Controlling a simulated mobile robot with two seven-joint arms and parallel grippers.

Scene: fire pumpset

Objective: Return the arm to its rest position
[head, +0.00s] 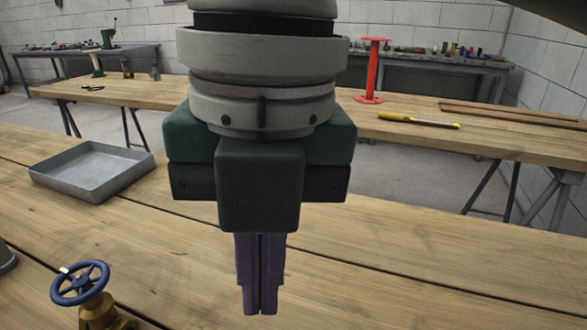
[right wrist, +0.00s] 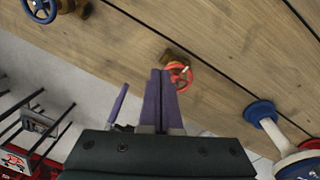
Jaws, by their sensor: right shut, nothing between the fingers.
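My right gripper (head: 260,300) hangs large in the middle of the head view, pointing down over the wooden workbench (head: 390,255). Its two purple fingers are pressed together with nothing between them. In the right wrist view the shut fingers (right wrist: 161,75) point toward the bench. A brass valve with a red handwheel (right wrist: 180,76) shows just beyond the fingertips there; whether they touch it I cannot tell. A brass valve with a blue handwheel (head: 80,284) stands at the lower left of the head view. My left gripper is not in view.
A grey metal tray (head: 92,170) lies on the bench at left. A second table (head: 420,135) behind holds a red stand (head: 371,75) and a yellow-handled tool (head: 418,121). In the wrist view a blue-and-white flanged part (right wrist: 270,125) is at right. Bench right of the gripper is clear.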

